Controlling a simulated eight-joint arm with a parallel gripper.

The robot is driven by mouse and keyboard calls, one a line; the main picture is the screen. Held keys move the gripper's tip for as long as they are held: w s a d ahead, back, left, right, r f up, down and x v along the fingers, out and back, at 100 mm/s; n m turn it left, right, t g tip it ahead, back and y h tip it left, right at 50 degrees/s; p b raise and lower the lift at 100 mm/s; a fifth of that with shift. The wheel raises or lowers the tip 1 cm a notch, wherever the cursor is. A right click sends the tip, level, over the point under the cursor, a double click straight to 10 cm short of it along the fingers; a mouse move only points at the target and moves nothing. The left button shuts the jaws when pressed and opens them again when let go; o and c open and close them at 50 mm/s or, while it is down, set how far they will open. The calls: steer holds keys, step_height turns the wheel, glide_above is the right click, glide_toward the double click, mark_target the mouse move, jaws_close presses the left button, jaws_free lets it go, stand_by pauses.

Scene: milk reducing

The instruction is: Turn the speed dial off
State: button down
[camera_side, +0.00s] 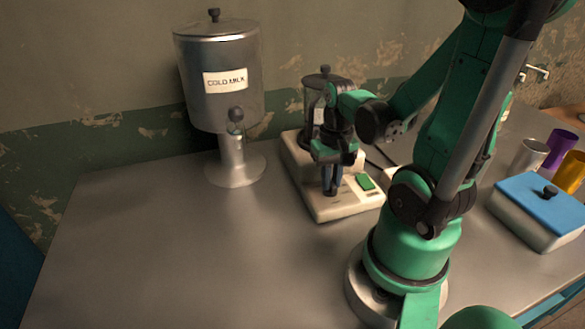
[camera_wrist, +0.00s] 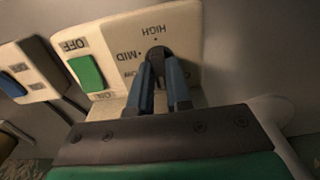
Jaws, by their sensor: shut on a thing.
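The speed dial (camera_wrist: 158,54) is a dark round knob on a cream appliance base (camera_side: 340,209). HIGH, MID and a partly hidden third label are printed around it. My gripper (camera_wrist: 163,75) points down at the dial, and its two blue fingers are closed around it. In the side view my gripper (camera_side: 332,185) is over the front of the base and hides the dial. The dial's exact pointing direction is hidden by the fingers. A green switch (camera_wrist: 87,73) beside the dial has OFF printed near it; it also shows in the side view (camera_side: 364,181).
A metal COLD MILK dispenser (camera_side: 220,90) stands at the back left. A second cream unit with a blue switch (camera_wrist: 12,84) is beside the base. A blue-lidded box (camera_side: 545,199) and several cups, one purple (camera_side: 560,146), are at the right. The left table is clear.

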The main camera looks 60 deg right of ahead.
stand_by(0.5)
steer(key=c, duration=0.8)
jaws_free()
steer(key=shift+r, duration=2.8)
